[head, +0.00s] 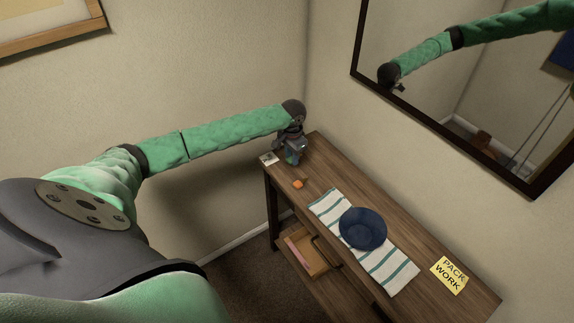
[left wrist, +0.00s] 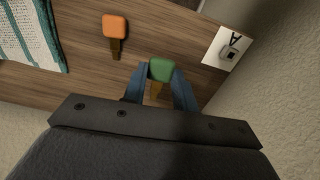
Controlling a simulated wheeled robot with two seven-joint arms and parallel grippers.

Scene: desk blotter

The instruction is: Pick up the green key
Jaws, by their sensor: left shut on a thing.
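The green key (left wrist: 161,69) has a green square head and a brownish shaft. In the left wrist view it sits between the two blue fingers of my left gripper (left wrist: 172,84), which is shut on it. In the head view my left gripper (head: 292,158) is at the far left end of the wooden table (head: 330,160), low over its top. I cannot tell whether the key is touching the table. My right gripper is not in view.
An orange key (left wrist: 115,27) lies close by. A white card (left wrist: 226,47) with a small dark item lies at the table end. A striped cloth (head: 330,205) holds a blue bowl (head: 362,228). Walls flank the table.

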